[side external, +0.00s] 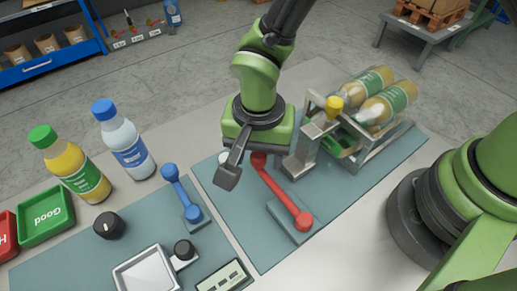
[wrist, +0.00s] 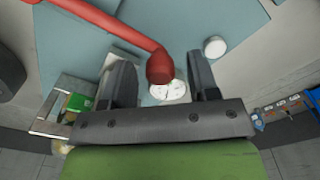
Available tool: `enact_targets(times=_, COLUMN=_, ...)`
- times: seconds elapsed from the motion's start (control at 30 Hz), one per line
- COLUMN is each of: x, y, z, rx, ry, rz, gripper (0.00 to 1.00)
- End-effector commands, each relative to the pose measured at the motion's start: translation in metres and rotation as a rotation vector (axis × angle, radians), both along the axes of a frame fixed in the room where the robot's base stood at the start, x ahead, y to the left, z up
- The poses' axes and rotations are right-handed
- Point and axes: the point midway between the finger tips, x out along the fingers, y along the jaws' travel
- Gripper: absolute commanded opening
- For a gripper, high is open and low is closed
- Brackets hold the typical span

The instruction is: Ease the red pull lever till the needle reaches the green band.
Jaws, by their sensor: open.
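The red pull lever (side external: 280,191) runs from a pivot on a grey-blue plate up to a round knob just below my gripper (side external: 262,170). In the wrist view the lever's red knob (wrist: 160,68) lies between the two fingers of my gripper (wrist: 160,62), with a gap on each side. The fingers are open and hold nothing. A white round dial (wrist: 169,90) shows just past the knob, partly covered by it. Its needle and green band are too small to make out. In the side view I cannot make out the dial.
A metal rack (side external: 372,150) with bottles lying in it stands right of the lever. A blue lever (side external: 181,194) stands at the left. A white round knob (wrist: 215,47) sits near my right finger. Upright bottles (side external: 124,141) and a green tray (side external: 46,217) are farther left.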

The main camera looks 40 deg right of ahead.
Motion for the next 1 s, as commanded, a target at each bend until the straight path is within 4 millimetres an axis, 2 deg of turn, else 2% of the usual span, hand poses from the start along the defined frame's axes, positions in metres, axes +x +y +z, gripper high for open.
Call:
enact_targets(times=0.17, x=0.0, y=0.0, z=0.0, rx=0.001, ry=-0.001, rz=0.0, gripper=0.52)
enact_targets(times=0.3, x=0.0, y=0.0, z=0.0, rx=0.001, ry=-0.001, rz=0.0, gripper=0.2)
enact_targets(times=0.4, x=0.0, y=0.0, z=0.0, rx=0.001, ry=-0.001, rz=0.0, gripper=0.0)
enact_targets(times=0.57, x=0.0, y=0.004, z=0.001, rx=0.001, ry=-0.001, rz=0.029, gripper=0.0)
enact_targets(times=0.8, x=-0.007, y=0.043, z=0.001, rx=0.002, ry=-0.003, rz=0.349, gripper=0.0)
enact_targets(times=1.0, x=-0.014, y=0.058, z=0.001, rx=0.001, ry=-0.002, rz=0.499, gripper=0.0)
